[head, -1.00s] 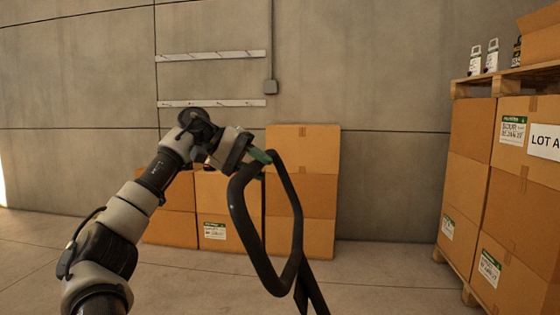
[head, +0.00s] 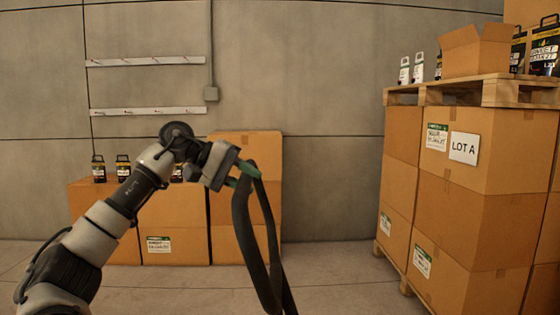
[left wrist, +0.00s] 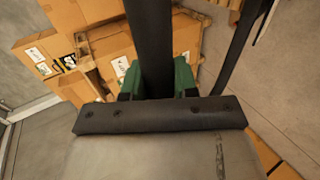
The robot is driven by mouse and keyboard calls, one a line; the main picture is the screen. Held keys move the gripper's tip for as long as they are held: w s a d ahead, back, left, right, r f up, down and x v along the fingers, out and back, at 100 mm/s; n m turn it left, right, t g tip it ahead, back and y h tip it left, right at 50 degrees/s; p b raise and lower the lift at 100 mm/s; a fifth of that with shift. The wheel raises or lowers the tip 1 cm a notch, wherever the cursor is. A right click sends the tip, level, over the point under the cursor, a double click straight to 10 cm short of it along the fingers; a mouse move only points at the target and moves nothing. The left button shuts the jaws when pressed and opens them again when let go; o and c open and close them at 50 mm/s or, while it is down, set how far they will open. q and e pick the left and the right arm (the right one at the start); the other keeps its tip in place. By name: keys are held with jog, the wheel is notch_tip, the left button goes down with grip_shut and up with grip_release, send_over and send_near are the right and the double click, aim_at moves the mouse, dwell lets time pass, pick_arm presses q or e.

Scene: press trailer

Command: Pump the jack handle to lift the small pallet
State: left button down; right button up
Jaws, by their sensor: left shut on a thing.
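The jack handle (head: 268,255) is a black loop on a shaft, in the lower middle of the head view. My left gripper (head: 246,170) has green fingertips and is shut on the upper part of the loop. In the left wrist view the black bar of the handle (left wrist: 150,45) passes between the green fingertips (left wrist: 157,80). The lower part of the jack is outside the head view. I cannot tell which pallet is the small one or whether it is raised. My right gripper is not in view.
A tall stack of boxes (head: 480,220) marked LOT A stands at the right, with a wooden pallet (head: 500,92) on top carrying an open box (head: 476,52) and bottles. More boxes (head: 172,215) stand against the back wall. Bare floor (head: 340,270) lies between them.

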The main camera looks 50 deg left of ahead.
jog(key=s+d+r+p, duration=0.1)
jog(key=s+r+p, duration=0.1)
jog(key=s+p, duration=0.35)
pick_arm(q)
jog(key=w+d+r+p, duration=0.2)
jog(key=w+d+p, duration=0.4)
jog(key=w+d, duration=0.2)
jog(key=w+d+r+p, duration=0.1)
jog(key=w+d+p, duration=0.6)
jog(key=w, duration=0.5)
jog(key=shift+d+r, duration=0.35)
jog(key=shift+d, duration=0.7)
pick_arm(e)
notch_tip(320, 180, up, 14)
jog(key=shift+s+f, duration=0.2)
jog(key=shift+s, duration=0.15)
